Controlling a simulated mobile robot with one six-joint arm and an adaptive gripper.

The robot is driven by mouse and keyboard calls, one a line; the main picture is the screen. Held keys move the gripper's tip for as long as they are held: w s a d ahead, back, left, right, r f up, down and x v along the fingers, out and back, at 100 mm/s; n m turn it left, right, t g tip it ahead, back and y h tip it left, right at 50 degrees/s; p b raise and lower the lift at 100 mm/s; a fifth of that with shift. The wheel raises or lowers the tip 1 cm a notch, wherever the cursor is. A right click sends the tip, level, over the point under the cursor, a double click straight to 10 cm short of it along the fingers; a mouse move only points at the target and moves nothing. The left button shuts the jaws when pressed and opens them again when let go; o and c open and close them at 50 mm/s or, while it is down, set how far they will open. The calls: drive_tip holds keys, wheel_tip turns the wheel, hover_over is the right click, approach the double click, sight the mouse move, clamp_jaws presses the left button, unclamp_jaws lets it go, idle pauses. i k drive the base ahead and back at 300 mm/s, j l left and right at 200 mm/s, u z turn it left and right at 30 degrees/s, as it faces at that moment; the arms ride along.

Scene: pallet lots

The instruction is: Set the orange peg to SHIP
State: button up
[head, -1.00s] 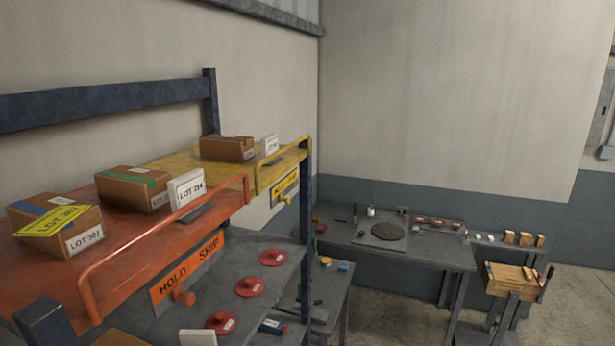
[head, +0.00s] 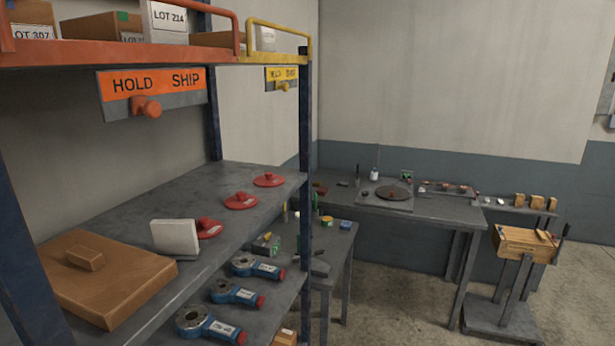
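The orange peg (head: 147,107) is a round knob on the HOLD/SHIP plate (head: 152,93), which hangs below the front of the orange shelf (head: 120,50). The plate has an orange upper band with HOLD at left and SHIP at right, and a grey lower strip. The peg sits near the middle of the strip, between the two words, slightly nearer HOLD. A similar yellow plate (head: 282,78) with a yellow peg (head: 284,87) hangs below the yellow shelf to the right. My gripper is not in view.
Boxes and a LOT 214 card (head: 165,22) stand on the upper shelf. The grey shelf below holds a wooden lidded board (head: 100,280), a white block (head: 175,238) and red discs (head: 241,201). A blue rack post (head: 305,150) stands at right. A workbench (head: 430,208) is behind; floor shows at right.

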sight(152, 109)
drive_tip(key=u, duration=1.3)
drive_tip(key=i+j+u, duration=0.1)
drive_tip(key=u, duration=0.25)
drive_tip(key=j, duration=0.1)
